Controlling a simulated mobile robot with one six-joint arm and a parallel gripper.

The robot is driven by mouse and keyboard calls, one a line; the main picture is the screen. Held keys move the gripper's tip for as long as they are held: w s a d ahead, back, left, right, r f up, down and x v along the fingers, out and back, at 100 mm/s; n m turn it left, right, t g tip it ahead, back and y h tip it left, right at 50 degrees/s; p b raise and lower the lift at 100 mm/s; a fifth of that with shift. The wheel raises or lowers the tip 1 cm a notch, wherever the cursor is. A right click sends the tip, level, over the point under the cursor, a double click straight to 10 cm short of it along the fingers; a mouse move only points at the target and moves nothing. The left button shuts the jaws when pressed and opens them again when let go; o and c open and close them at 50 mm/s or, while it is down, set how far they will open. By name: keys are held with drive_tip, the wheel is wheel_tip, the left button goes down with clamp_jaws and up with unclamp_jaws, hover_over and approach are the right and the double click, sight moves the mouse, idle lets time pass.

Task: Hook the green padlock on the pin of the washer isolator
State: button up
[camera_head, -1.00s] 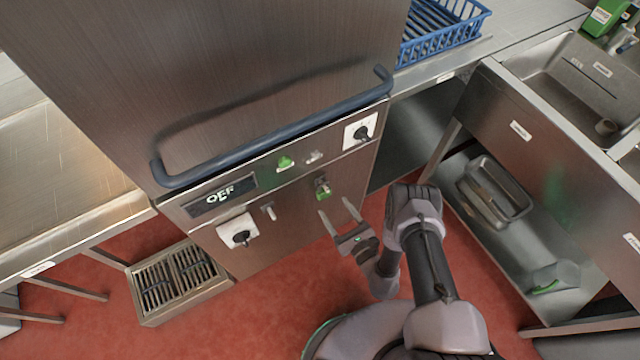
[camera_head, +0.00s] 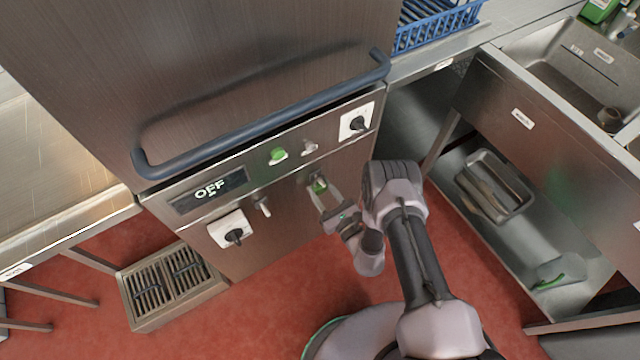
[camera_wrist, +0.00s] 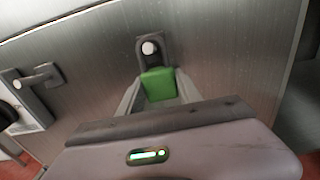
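The green padlock (camera_head: 319,186) hangs from a pin on a dark bracket on the steel front of the machine. In the wrist view the padlock (camera_wrist: 158,84) hangs below the round pin end (camera_wrist: 149,48). My gripper (camera_head: 325,197) is open, with one finger on each side of the padlock body; whether they touch it, I cannot tell. Two rotary switches on white plates are on the front: one at lower left (camera_head: 231,230) and one at upper right (camera_head: 357,121). A separate small pin (camera_head: 262,206) sits beside the lower left switch. No label shows which is the washer isolator.
A long blue-grey handle bar (camera_head: 265,122) juts out above the panel. The display (camera_head: 209,190) reads OFF, beside a green lamp (camera_head: 278,156). A floor grate (camera_head: 172,283) lies at lower left, and a sink bench (camera_head: 515,120) stands at right. Red floor is open in front.

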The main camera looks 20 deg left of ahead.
sight(322, 188)
clamp_jaws()
drive_tip(key=shift+s+d+r+p, duration=0.2)
drive_tip(key=shift+d+r+p, duration=0.05)
drive_tip(key=shift+r+p, duration=0.5)
drive_tip(key=shift+f, duration=0.2)
drive_tip(key=shift+p+v, duration=0.8)
drive_tip(key=shift+v, duration=0.35)
drive_tip(key=shift+p+v, duration=0.85)
drive_tip(key=shift+v, duration=0.8)
